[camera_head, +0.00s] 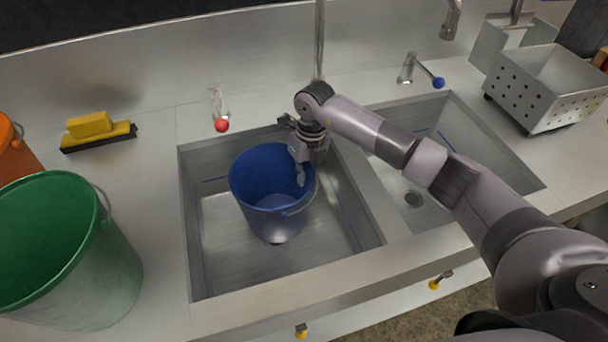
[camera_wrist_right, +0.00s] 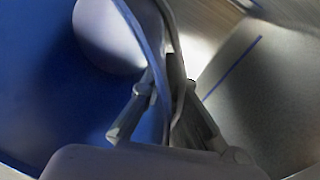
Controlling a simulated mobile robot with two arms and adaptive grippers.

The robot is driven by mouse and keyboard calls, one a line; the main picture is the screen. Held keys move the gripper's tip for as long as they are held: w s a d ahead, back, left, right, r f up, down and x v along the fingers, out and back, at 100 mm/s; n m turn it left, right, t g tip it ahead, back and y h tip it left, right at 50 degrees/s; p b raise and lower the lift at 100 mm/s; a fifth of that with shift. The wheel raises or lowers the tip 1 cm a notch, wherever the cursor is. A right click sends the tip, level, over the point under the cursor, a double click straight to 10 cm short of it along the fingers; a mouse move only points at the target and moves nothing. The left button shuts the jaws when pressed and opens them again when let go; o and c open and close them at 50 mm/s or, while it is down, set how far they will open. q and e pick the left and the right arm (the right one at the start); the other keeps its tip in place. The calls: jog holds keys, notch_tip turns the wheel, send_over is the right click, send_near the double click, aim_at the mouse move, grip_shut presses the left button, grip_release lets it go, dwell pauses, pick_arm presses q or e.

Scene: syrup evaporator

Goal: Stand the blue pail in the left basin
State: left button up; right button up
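The blue pail (camera_head: 262,190) is inside the left basin (camera_head: 215,270), open end up and leaning slightly. Its base is near the basin floor; I cannot tell whether it touches. My right gripper (camera_head: 301,168) reaches in from the right and is at the pail's back right rim. In the right wrist view, the fingers (camera_wrist_right: 165,105) lie on either side of the wall of the pail (camera_wrist_right: 60,90), one inside and one outside, shut on it. My left gripper is out of view.
A green bucket (camera_head: 85,270) and part of an orange one (camera_head: 14,160) stand left of the basin. A red-tipped tap lever (camera_head: 220,118) is at the back. The right basin (camera_head: 420,150) is empty; a perforated box (camera_head: 545,90) stands beyond it.

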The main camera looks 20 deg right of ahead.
jog(key=o, duration=0.5)
jog(key=shift+r, duration=0.15)
jog(key=r, duration=0.4)
jog(key=d+r, duration=0.1)
jog(key=r, duration=0.3)
jog(key=r+b, duration=0.1)
jog(key=r, duration=0.3)
jog(key=shift+w+d, duration=0.2)
